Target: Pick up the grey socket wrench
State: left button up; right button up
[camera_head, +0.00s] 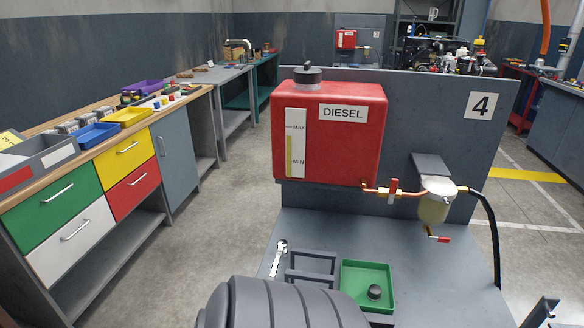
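A silver-grey wrench (278,258) lies on the grey bench top (335,232), near its left edge. Its head points away from me. It looks like the socket wrench, but it is too small to tell its exact type. No gripper is touching it. A dark piece at the bottom right corner (541,312) appears to be part of my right gripper, cut off by the picture edge and far to the right of the wrench. My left gripper is not in view.
A dark grey rounded arm part of mine covers the bottom centre, close to the wrench. Right of the wrench are a grey divided tray (311,264) and a green tray (379,268) holding a dark cap (375,292). A red diesel tank (345,150) and fuel filter (436,203) stand behind.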

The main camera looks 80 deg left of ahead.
aim_at(282, 253)
jog(key=u, duration=2.9)
